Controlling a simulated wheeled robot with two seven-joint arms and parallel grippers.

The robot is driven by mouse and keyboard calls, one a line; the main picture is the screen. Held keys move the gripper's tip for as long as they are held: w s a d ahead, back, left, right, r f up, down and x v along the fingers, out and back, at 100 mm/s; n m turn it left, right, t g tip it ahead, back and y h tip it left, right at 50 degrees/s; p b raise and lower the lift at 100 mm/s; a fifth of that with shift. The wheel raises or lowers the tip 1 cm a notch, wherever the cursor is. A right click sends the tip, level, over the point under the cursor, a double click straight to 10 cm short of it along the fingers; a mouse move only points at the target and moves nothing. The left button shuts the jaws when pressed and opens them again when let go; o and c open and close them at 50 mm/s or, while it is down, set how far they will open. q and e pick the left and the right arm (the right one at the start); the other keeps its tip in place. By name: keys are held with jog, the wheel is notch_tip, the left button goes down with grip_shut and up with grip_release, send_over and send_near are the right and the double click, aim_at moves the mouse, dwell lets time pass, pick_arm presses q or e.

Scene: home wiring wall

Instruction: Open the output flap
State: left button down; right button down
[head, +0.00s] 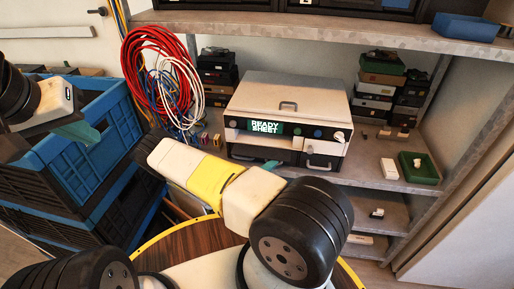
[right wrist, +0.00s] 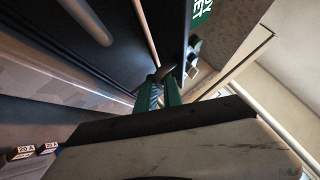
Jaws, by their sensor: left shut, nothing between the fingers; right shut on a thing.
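The grey machine (head: 290,98) with a lit display reading "READY SHEET" stands on the shelf. Two dark panels sit low on its front; the left one (head: 252,152) is partly behind my right arm, and the right one (head: 321,162) carries a handle. Which is the output flap is not marked; both look closed. My right gripper (head: 267,167) is at the lower front, its teal fingers mostly hidden behind my arm. In the right wrist view its fingers (right wrist: 155,94) are shut on a small dark piece (right wrist: 165,72) below the display. My left gripper (head: 80,133) is shut and empty at far left.
Blue crates (head: 75,165) stand at the left, below my left gripper. Coiled red and white cables (head: 160,75) hang left of the machine. Stacked boxes (head: 378,85) and a green tray (head: 419,168) sit to its right. A round wooden surface (head: 195,250) is below my right arm.

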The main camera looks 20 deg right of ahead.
jog(key=shift+d+f, duration=0.2)
jog(key=c, duration=1.8)
grip_release()
jog(key=v, duration=0.8)
jog(key=shift+w+r, duration=0.1)
jog(key=shift+r, duration=0.1)
